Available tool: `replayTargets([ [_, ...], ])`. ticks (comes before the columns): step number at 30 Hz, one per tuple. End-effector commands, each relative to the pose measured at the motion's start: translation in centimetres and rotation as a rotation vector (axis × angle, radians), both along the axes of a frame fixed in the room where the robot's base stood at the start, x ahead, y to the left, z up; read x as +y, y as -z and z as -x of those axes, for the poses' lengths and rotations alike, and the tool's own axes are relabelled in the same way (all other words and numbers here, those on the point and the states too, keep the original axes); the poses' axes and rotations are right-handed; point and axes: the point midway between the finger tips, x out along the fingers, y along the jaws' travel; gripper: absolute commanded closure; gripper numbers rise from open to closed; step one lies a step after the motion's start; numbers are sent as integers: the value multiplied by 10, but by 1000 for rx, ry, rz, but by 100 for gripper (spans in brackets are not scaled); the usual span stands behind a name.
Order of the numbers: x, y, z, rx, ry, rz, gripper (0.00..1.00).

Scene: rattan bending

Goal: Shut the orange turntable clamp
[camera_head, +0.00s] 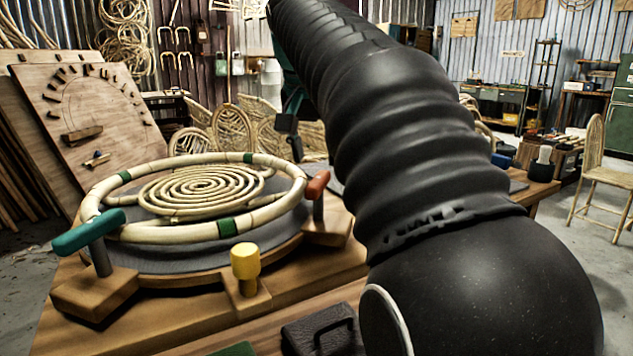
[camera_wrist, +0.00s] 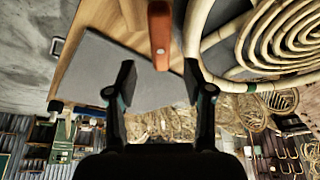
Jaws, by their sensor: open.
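The orange turntable clamp (camera_head: 318,186) is a short orange handle on a grey post, at the right side of the turntable (camera_head: 160,278). In the wrist view the orange handle (camera_wrist: 159,36) hangs from the top edge, in line with the gap between my fingers. My gripper (camera_wrist: 159,82) is open and empty, with a finger to each side of that line; no contact shows. In the head view my gripper is mostly hidden behind my black arm. A rattan ring (camera_head: 175,233) with green bands and a rattan spiral (camera_head: 205,187) lie on the turntable.
A teal clamp handle (camera_head: 88,232) stands at the left of the turntable and a yellow knob (camera_head: 245,262) at its front. A dark case (camera_head: 320,333) lies at the front edge. A grey panel (camera_wrist: 105,75) lies on the bench beside the orange clamp.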

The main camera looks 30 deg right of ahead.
Motion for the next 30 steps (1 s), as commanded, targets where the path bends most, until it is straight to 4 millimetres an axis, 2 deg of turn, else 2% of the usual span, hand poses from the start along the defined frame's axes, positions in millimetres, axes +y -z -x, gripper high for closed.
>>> replayTargets([
  [1,-3,11,-2,1,0,0,48],
  [3,-5,22,-6,2,-1,0,48],
  [9,-11,44,-13,1,-3,-1,48],
  [15,-14,52,-16,-1,-4,0,48],
  [23,-14,53,-16,-1,-4,0,48],
  [29,-14,52,-16,-1,-4,0,98],
  [30,-14,53,-16,0,-4,1,100],
])
